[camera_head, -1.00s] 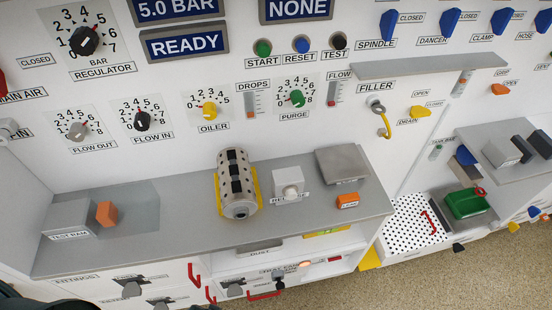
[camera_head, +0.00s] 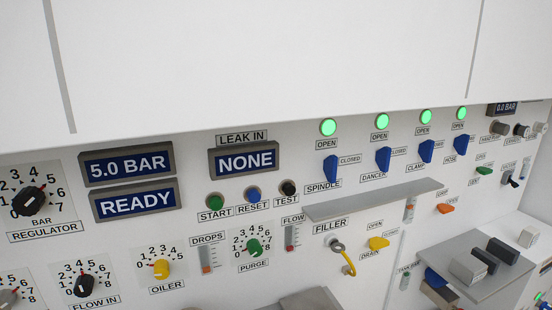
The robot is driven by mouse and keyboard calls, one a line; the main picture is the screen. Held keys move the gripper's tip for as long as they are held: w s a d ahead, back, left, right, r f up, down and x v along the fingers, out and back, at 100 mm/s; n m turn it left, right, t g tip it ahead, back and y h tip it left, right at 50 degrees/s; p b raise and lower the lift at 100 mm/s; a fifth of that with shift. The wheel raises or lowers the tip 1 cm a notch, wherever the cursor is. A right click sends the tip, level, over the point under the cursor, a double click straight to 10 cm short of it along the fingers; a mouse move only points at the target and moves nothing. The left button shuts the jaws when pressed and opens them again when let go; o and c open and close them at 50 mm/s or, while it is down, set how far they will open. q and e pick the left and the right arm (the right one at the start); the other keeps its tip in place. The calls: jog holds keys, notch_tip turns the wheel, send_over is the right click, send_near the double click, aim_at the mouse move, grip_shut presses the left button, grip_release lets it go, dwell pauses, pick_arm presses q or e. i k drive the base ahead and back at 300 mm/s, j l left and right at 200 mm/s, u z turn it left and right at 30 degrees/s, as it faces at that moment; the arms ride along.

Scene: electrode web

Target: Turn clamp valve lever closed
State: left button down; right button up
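The clamp valve lever (camera_head: 426,151) is a blue handle on the white wall panel, right of centre in the head view. It hangs roughly downward beneath a lit green lamp (camera_head: 425,117) and an OPEN label (camera_head: 423,130). A CLAMP label (camera_head: 416,167) sits below it. Neither of my grippers is in view.
Similar blue levers for spindle (camera_head: 330,169), dancer (camera_head: 383,159) and hose (camera_head: 460,145) stand in the same row, each under a lit green lamp. A grey shelf (camera_head: 375,199) juts out below the levers. Displays read 5.0 BAR (camera_head: 127,167), READY and NONE.

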aim_at(426, 150)
jog(key=u, duration=1.35)
jog(key=z, duration=2.25)
jog(key=i+l+z, duration=0.35)
jog(key=i+l, duration=0.1)
jog(key=l, duration=0.1)
